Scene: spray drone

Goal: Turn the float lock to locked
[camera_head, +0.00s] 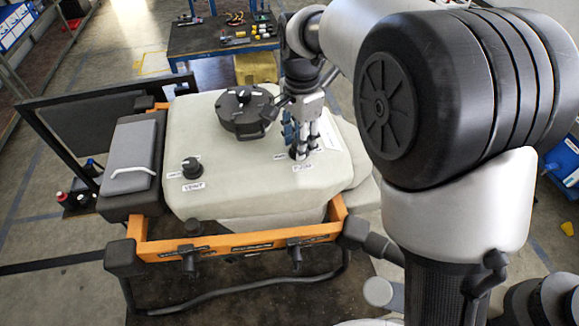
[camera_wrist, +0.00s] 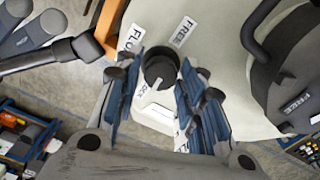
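The float lock is a round black knob (camera_wrist: 160,66) on the pale tank, in the middle of the wrist view. A FREE label (camera_wrist: 183,32) lies above it, a float label (camera_wrist: 132,38) at its upper left, and another small label below left. A small white mark shows on the knob's lower edge; I cannot tell its setting for sure. My gripper (camera_wrist: 163,92) is open, with its blue-padded fingers to the left and right of the knob and a gap on each side. In the head view my gripper (camera_head: 301,140) points down over the knob, hiding most of it.
The tank (camera_head: 240,185) also carries a large black lid (camera_head: 245,108) close left of my gripper and a vent knob (camera_head: 191,168) farther left. An orange frame (camera_head: 240,243) runs along the front. A blue workbench (camera_head: 222,38) with small items stands behind.

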